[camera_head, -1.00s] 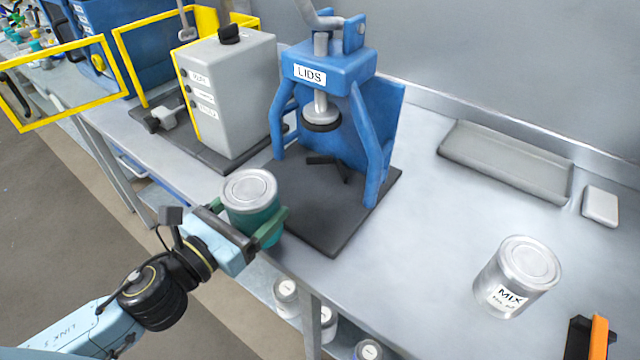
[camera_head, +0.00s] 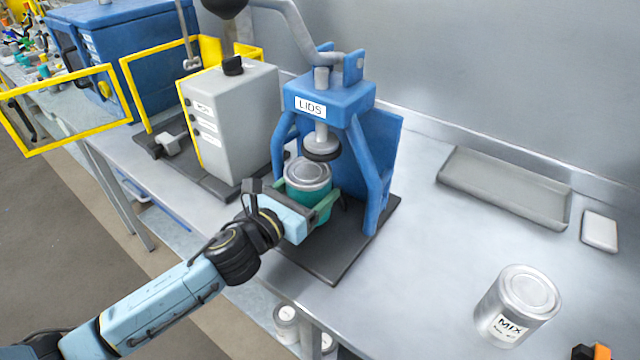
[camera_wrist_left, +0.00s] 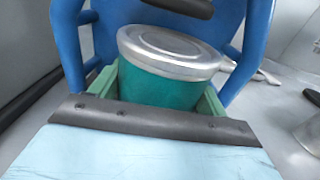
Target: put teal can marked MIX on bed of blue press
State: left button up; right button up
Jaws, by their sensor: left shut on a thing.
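The teal can (camera_head: 306,183) has a silver lid and is held upright in my left gripper (camera_head: 318,210). It also shows in the left wrist view (camera_wrist_left: 165,80), between the green fingers of the gripper (camera_wrist_left: 165,95). No MIX mark is visible on its side facing me. The blue press (camera_head: 335,95), marked LIDS, stands on the bench. The can is at the front of the press, over its dark bed (camera_head: 335,255), near the round press head (camera_head: 322,147). I cannot tell whether the can touches the bed.
A silver can marked MIX (camera_head: 517,305) stands on the bench at right. A grey box machine (camera_head: 235,125) is left of the press. A grey tray (camera_head: 505,190) and a small pale block (camera_head: 600,231) lie along the back wall. Bench between them is clear.

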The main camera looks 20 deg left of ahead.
pick_arm(q)
jog(key=shift+x, duration=1.85)
jog(key=shift+f, duration=0.4)
jog(key=shift+f+b, duration=0.2)
jog(key=shift+b, duration=0.1)
jog(key=shift+f, duration=0.1)
pick_arm(e)
jog(key=shift+s+d+f, duration=0.1)
jog(key=shift+d+f, duration=0.2)
jog(key=shift+d, duration=0.6)
pick_arm(q)
jog(key=shift+f, duration=0.15)
jog(key=o, duration=1.3)
jog(key=shift+c, duration=0.2)
pick_arm(e)
jog(key=shift+a+f, duration=0.1)
jog(key=shift+a, duration=0.05)
